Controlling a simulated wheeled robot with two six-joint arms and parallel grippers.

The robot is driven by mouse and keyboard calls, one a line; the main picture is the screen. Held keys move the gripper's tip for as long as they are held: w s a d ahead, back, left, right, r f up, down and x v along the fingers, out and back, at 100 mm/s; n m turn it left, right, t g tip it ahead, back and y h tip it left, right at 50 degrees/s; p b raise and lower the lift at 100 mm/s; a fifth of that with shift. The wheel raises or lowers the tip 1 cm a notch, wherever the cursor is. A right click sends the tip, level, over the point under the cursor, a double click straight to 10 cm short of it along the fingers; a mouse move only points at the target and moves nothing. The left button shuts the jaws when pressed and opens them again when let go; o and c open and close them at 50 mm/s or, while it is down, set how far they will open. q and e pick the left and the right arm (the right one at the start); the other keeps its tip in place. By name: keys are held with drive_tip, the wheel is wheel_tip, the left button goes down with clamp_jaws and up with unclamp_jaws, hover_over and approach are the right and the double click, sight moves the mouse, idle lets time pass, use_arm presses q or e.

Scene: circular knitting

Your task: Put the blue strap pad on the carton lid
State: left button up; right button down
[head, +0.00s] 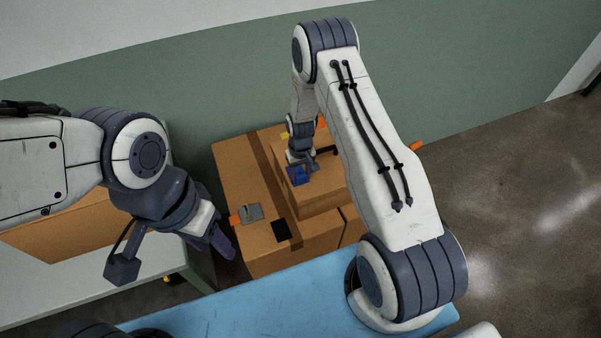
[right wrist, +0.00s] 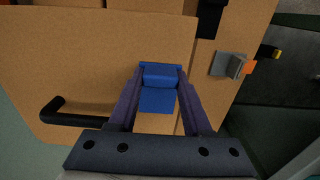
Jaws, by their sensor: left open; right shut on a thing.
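My right gripper (head: 300,164) is shut on the blue strap pad (head: 298,176), over the near left part of the raised carton's lid (head: 322,182). In the right wrist view the blue strap pad (right wrist: 158,98) sits between the two purple fingers (right wrist: 160,82), above the brown carton lid (right wrist: 90,60). Whether the pad touches the lid cannot be told. My left gripper (head: 222,240) is open and empty, left of the cartons.
A black handle (right wrist: 70,116) stands on the carton. A grey clip (head: 251,213) with orange and a black patch (head: 281,231) lie on the lower carton (head: 232,175). A blue surface (head: 230,310) is in front; another carton (head: 75,230) stands at left.

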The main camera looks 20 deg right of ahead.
drive_tip(key=shift+f, duration=0.2)
drive_tip(key=shift+f+b, duration=0.2)
drive_tip(key=shift+b, duration=0.1)
drive_tip(key=shift+c, duration=1.7)
unclamp_jaws()
drive_tip(key=shift+r, duration=0.1)
